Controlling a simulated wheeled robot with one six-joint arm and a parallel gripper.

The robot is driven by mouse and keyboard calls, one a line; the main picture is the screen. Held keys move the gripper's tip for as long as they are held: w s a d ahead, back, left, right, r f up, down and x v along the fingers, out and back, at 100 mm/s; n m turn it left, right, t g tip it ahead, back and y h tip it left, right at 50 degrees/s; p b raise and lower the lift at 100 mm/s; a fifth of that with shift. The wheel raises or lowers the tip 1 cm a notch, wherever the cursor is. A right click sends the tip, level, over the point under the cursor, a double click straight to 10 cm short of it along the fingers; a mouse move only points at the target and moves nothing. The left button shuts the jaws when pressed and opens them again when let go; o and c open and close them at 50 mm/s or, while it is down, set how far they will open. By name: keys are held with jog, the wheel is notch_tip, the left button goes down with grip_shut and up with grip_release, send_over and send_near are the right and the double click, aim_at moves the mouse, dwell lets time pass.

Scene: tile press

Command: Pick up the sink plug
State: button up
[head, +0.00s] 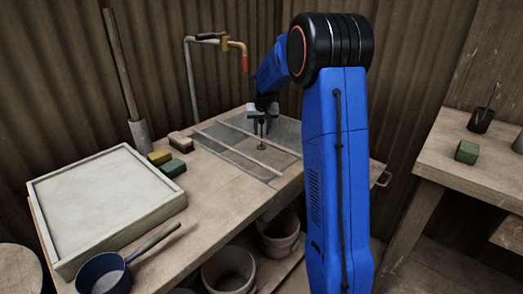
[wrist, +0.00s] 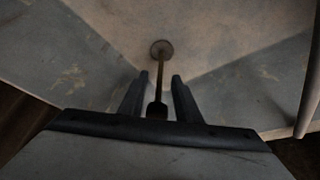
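The sink plug (head: 262,147) is a thin upright rod on a small round base. It stands in the grey sink (head: 215,131) at the back of the bench. In the wrist view the plug's round base (wrist: 161,48) lies beyond my fingertips, and its rod runs back to a dark, thicker top end between my fingers. My gripper (head: 263,118) points down over the sink, with its fingers on either side of the rod's upper part. In the wrist view my gripper (wrist: 160,76) is open, with gaps between the fingers and the rod.
Two thin rails (head: 237,149) cross the sink near the plug. A bent pipe tap (head: 191,70) with a red end rises behind it. Sponge-like blocks (head: 172,168), a pale square tray (head: 105,200) and a blue pan (head: 103,274) are on the bench to the left.

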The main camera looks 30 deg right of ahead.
jog(key=x, duration=0.3)
jog(key=shift+w+d+f, duration=0.15)
jog(key=shift+w+f, duration=0.1)
jog(key=shift+f, duration=0.05)
grip_shut()
jog(key=shift+r, duration=0.1)
